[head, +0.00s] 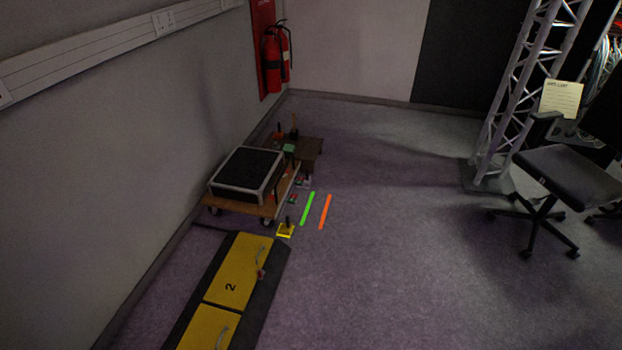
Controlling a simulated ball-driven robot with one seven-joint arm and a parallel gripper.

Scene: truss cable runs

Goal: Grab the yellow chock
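A small yellow object, which looks like the yellow chock (286,230), is on the floor in the head view. It has a dark upright piece on top. It is beside the near right corner of a wooden dolly (258,210), close to a caster. Its exact shape is too small to make out. My gripper is not in view.
A yellow and black cable ramp (245,270) marked 2 lies just nearer. Green (308,208) and orange (325,211) strips lie to the right. An office chair (565,180) and truss (520,80) stand right; the middle floor is clear.

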